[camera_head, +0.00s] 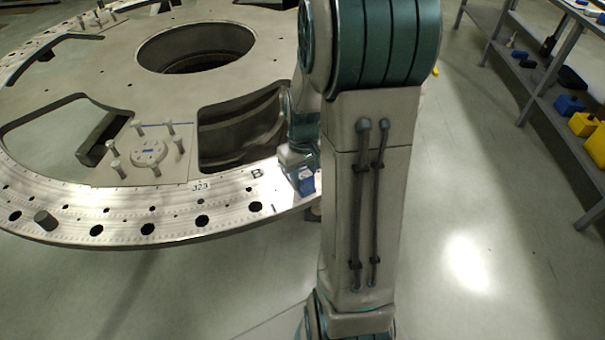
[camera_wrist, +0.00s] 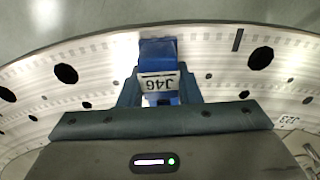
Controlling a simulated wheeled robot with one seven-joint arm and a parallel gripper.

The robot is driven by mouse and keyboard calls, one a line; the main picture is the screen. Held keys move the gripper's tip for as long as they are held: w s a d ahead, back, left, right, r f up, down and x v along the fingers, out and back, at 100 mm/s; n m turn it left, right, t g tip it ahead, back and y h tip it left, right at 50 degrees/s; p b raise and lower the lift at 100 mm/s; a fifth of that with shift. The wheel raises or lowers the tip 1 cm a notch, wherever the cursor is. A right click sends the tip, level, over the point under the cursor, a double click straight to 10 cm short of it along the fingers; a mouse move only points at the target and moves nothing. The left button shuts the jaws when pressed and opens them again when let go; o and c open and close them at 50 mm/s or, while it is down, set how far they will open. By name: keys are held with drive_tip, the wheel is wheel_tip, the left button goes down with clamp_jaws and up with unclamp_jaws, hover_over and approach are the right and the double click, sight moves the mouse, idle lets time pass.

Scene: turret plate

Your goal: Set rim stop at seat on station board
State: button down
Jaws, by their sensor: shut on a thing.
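A blue block with a white label (camera_wrist: 158,84), which looks like the rim stop, is held between the two fingers of my gripper (camera_wrist: 160,92) in the wrist view. In the head view, the blue block (camera_head: 306,184) shows at my gripper (camera_head: 302,172), over the near right rim of the large turret plate (camera_head: 170,215), partly hidden by my arm. I cannot tell whether the block touches the rim. A flat panel (camera_head: 118,172) with several upright pegs and a round disc lies on the plate; I cannot tell whether it is the station board. I cannot identify the seat.
The rim has several dark holes and a "323" label (camera_head: 201,187). A short dark cylinder (camera_head: 45,219) stands on the rim at left. A shelf rack (camera_head: 545,95) with blue and yellow items stands at right. The floor (camera_head: 460,200) between is clear.

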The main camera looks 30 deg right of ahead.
drive_tip(key=shift+f, duration=0.1)
drive_tip(key=c, duration=1)
unclamp_jaws()
drive_tip(key=shift+o, duration=0.2)
drive_tip(key=shift+r+p, duration=2.6)
drive_tip(key=shift+r, duration=0.9)
